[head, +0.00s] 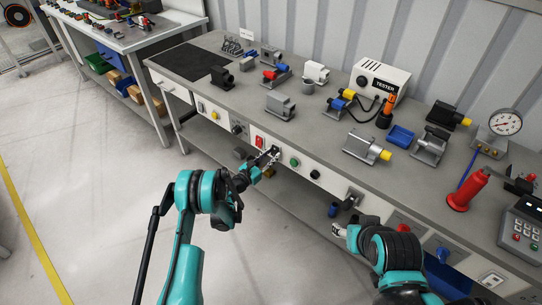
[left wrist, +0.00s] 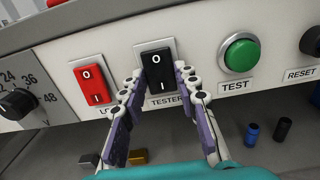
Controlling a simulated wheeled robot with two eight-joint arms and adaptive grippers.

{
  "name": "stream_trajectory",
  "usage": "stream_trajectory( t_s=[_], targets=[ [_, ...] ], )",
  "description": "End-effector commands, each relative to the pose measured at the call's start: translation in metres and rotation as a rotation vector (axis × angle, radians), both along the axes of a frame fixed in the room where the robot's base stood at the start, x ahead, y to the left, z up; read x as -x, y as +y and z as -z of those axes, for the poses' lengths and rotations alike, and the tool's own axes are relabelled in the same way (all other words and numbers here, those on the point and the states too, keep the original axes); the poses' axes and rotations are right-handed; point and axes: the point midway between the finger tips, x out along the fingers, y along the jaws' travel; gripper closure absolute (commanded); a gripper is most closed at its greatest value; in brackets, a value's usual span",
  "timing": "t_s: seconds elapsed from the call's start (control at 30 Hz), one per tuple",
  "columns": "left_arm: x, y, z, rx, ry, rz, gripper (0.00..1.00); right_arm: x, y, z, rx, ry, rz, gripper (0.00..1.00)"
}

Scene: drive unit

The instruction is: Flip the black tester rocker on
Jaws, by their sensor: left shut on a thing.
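The black tester rocker (left wrist: 158,72), marked O at the top and I at the bottom, sits in a light plate on the bench's front panel, above the TESTER label. I cannot tell which end is pressed in. My left gripper (left wrist: 159,80) has one finger at each side of the rocker and is shut on it. In the head view my left gripper (head: 268,160) reaches the panel and mostly hides the rocker. My right gripper (head: 341,230) is low in front of the bench, away from the rocker; its fingers are too unclear to read.
A red rocker (left wrist: 90,84) is close left of the black one, with a rotary knob (left wrist: 17,103) farther left. A green TEST button (left wrist: 239,53) is to the right, then a black RESET button (left wrist: 312,42).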

Motion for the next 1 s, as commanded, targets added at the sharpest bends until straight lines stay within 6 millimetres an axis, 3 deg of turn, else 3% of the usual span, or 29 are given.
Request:
stream_trajectory(
  t_s=[0.7, 0.73, 0.8, 1.0],
  targets=[
    [-0.0008, -0.0006, 0.0034, 0.073, -0.101, -0.001, 0.98, 0.0000, 0.0000, -0.0001, 0.000, 0.000, 0.000, 0.47],
    [-0.0008, -0.0006, 0.0034, 0.073, -0.101, -0.001, 0.64, 0.0000, 0.0000, -0.0001, 0.000, 0.000, 0.000, 0.47],
    [-0.0008, -0.0006, 0.0034, 0.073, -0.101, 0.000, 0.48, 0.0000, 0.0000, -0.0001, 0.000, 0.000, 0.000, 0.47],
    [-0.0006, -0.0006, 0.0035, 0.073, -0.100, 0.000, 0.48, -0.0001, 0.0000, -0.0001, 0.000, 0.000, 0.000, 0.47]
  ],
)
